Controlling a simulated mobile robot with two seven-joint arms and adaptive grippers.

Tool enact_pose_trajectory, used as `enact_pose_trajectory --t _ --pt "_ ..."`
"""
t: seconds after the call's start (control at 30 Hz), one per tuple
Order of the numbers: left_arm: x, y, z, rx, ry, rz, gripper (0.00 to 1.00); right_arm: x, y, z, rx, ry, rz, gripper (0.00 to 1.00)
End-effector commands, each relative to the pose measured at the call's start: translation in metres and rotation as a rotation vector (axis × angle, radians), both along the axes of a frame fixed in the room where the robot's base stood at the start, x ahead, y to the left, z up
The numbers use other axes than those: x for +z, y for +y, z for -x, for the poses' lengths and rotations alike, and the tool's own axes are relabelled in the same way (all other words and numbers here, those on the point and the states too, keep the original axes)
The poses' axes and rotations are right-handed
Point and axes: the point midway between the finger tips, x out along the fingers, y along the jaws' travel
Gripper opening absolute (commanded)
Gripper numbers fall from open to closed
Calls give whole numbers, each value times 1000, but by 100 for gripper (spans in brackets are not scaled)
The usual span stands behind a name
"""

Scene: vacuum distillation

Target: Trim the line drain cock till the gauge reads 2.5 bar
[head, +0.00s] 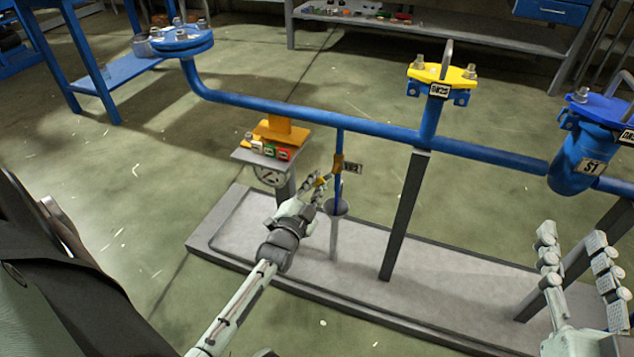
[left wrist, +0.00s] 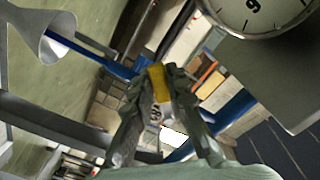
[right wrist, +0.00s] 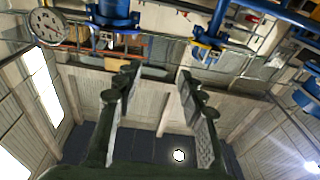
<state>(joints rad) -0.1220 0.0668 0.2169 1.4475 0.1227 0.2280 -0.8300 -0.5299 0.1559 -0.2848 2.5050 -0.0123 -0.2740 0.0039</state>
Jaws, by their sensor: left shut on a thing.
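The line drain cock (head: 338,163) is a small yellow-brass fitting on a thin blue pipe that drops from the main blue line, beside a small label. My left gripper (head: 321,187) is at the cock. In the left wrist view its fingers are closed on the yellow handle (left wrist: 157,80), which they partly hide. My right gripper (head: 572,240) is open and empty at the lower right.
The panel carries coloured buttons (head: 270,150).

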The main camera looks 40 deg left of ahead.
Motion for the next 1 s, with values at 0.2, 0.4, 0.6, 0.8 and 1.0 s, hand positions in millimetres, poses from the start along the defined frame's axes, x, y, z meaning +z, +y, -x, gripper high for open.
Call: enact_pose_trajectory --t 0.2,0.4,0.6,0.8,1.0 --pt "8 3 1 0 28 -112 0 -49 -23 -4 -47 235 113 40" --pt "14 8 2 0 63 -257 0 -102 -58 9 -108 494 224 40" --pt "19 11 3 0 96 -394 0 -138 -87 29 -156 690 296 40" --pt "23 12 3 0 120 -495 0 -156 -105 45 -186 804 334 40" --pt "25 13 4 0 133 -548 0 -163 -114 53 -201 858 352 40"
